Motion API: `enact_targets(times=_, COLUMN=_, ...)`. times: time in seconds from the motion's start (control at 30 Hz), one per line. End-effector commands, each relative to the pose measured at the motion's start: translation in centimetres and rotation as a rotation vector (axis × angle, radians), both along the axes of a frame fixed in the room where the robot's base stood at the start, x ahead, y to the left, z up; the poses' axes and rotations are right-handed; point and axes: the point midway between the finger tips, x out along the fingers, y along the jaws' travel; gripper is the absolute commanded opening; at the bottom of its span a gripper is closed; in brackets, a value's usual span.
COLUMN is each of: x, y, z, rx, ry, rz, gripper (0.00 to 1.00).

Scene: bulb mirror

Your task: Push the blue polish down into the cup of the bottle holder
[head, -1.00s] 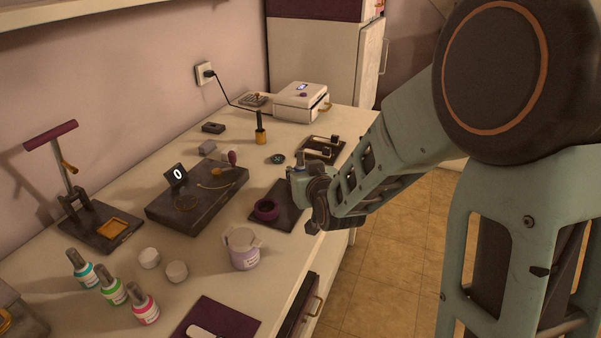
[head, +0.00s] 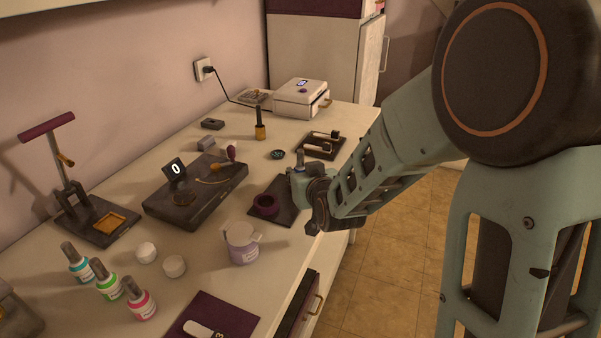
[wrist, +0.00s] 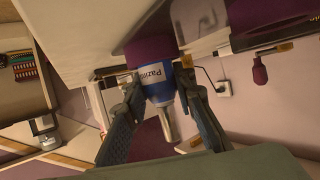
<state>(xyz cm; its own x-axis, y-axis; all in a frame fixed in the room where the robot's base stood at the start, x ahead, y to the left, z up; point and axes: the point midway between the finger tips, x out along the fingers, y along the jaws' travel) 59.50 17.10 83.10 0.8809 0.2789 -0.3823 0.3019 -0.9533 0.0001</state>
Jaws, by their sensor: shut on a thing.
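The blue polish (wrist: 157,77) is a bottle with a white label and a long metallic cap. In the wrist view my gripper (wrist: 160,84) is shut on it, one finger on each side, and the cap points down in that turned picture. The bottle's base end meets the purple cup (wrist: 150,48); I cannot tell how deep it sits. In the head view the bottle holder is a dark plate (head: 287,213) with the purple ring-shaped cup (head: 266,206). My gripper (head: 299,182) is just right of that ring and hides most of the bottle; only the upright cap (head: 301,160) shows.
A lidded lilac jar (head: 242,245) stands in front of the holder. A dark scale (head: 195,193) lies to its left, and a dark rack (head: 321,145) behind. Several polish bottles (head: 108,283) stand at front left. The table's right edge is close to my arm.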

Motion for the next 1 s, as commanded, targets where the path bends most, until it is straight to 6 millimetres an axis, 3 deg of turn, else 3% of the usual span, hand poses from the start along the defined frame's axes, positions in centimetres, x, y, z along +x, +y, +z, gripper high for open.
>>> enact_targets(times=0.23, x=0.0, y=0.0, z=-0.8, rx=0.000, ry=0.000, rz=0.000, gripper=0.00)
enact_targets(times=0.27, x=0.0, y=0.0, z=-0.6, rx=0.000, ry=0.001, rz=0.000, gripper=0.27)
enact_targets(times=0.43, x=0.0, y=0.0, z=-0.7, rx=-0.001, ry=0.003, rz=0.000, gripper=0.44)
enact_targets(times=0.77, x=-0.2, y=-0.1, z=-0.5, rx=0.000, ry=0.001, rz=0.000, gripper=0.44)
enact_targets(times=1.0, x=-2.6, y=-0.8, z=0.6, rx=-0.001, ry=-0.002, rz=0.001, gripper=0.44)
